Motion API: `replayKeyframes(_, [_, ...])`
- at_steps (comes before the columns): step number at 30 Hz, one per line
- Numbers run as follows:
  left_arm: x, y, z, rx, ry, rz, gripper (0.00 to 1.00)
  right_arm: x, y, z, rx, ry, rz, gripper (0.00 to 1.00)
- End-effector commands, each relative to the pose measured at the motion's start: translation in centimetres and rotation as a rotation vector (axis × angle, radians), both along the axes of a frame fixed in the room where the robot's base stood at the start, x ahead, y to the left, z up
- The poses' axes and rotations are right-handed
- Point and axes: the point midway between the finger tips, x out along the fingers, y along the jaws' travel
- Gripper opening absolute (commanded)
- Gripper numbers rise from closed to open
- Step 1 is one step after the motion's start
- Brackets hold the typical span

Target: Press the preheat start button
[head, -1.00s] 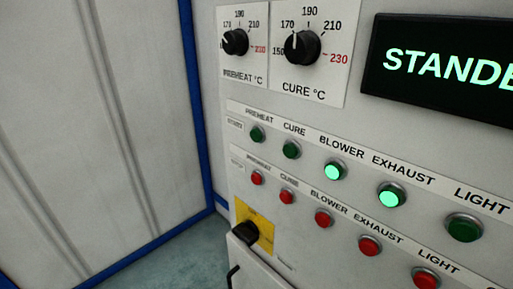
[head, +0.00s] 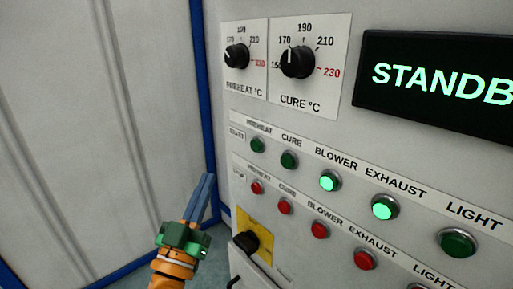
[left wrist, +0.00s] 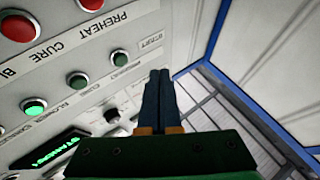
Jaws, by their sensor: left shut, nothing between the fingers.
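The green preheat start button (head: 257,145) is unlit, first in the upper START row of the panel. It also shows in the left wrist view (left wrist: 120,58), up and left of my fingertips. My left gripper (head: 207,178) is shut and empty, with blue-grey fingers pointing up. In the head view it stands left of the panel's button rows, below and left of the preheat start button, apart from it in the picture. In the left wrist view the shut fingertips (left wrist: 159,73) show no contact with the button. My right gripper is not in view.
A green cure button (head: 289,159) and lit blower button (head: 330,180) are beside it. The red preheat stop button (head: 257,187) is below. A black preheat dial (head: 237,57) is above, and a black switch on a yellow plate (head: 256,238) is lower down. A display (head: 440,85) reads STANDB.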

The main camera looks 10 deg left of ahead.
Motion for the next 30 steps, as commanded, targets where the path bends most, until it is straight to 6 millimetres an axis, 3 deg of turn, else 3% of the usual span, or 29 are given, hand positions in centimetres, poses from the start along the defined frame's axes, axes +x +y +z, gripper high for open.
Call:
replayKeyframes(3, [-1.4,-0.2,2.8,-0.007,-0.08,-0.013,0.0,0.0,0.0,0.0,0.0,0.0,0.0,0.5])
replayKeyframes(6, [-2.2,-0.2,4.0,-0.01,-0.115,-0.019,0.0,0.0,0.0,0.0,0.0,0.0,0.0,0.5])
replayKeyframes(17, [-2.4,-0.3,4.3,-0.013,-0.125,-0.02,0.0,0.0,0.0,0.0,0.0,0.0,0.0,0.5])
replayKeyframes(23, [-1.1,-1.1,4.2,-0.016,-0.125,-0.02,0.0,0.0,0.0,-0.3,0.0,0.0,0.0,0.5])
replayKeyframes(30, [1.8,-3.4,4.1,-0.015,-0.125,-0.021,0.0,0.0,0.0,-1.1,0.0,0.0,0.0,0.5])
